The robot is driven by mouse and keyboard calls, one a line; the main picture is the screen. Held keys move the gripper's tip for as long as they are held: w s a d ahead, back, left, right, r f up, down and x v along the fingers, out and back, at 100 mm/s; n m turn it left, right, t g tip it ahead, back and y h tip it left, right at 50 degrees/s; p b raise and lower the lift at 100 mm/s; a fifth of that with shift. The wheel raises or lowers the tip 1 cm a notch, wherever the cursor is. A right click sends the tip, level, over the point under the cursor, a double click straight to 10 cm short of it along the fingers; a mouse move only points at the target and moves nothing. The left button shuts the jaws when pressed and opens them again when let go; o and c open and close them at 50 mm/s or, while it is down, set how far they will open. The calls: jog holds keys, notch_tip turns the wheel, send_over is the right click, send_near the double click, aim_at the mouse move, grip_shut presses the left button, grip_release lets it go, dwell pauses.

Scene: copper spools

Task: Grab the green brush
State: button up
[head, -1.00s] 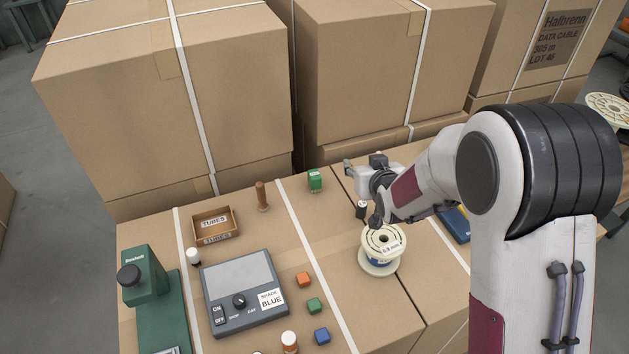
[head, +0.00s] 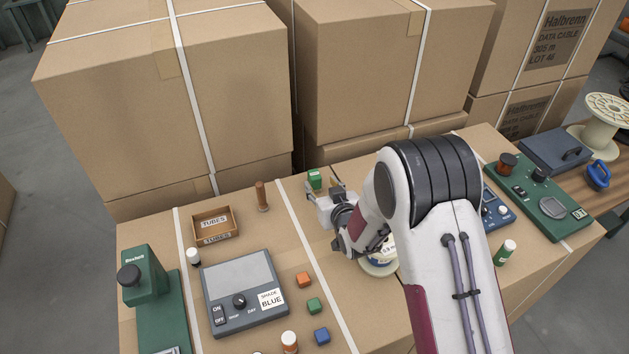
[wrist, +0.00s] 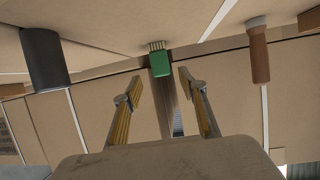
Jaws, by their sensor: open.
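The green brush (head: 315,179) is a small green block at the back of the cardboard worktop, left of the middle boxes' front. In the wrist view the green brush (wrist: 160,64) shows a green block with pale bristles on its far end, and it lies ahead, between the lines of the two fingers. My gripper (head: 324,191) is close in front of it in the head view. In the wrist view my gripper (wrist: 158,88) is open, with a yellow-lined finger on each side and nothing held. I cannot tell exactly how far the fingertips are from the brush.
A brown wooden-handled tool (head: 262,196) stands to the left of the brush; a dark cylinder (wrist: 44,60) shows in the wrist view. A spool (head: 379,264) sits under my arm. Large boxes (head: 378,75) rise close behind. A TUBES tray (head: 214,222) is further left.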

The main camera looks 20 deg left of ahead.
aim_at(316, 178)
jog(key=shift+x, duration=1.25)
jog(key=shift+w+a, duration=0.1)
jog(key=shift+r+x, duration=0.2)
jog(key=shift+x, duration=2.4)
jog(key=shift+a, duration=0.1)
jog(key=shift+r, duration=0.1)
grip_shut()
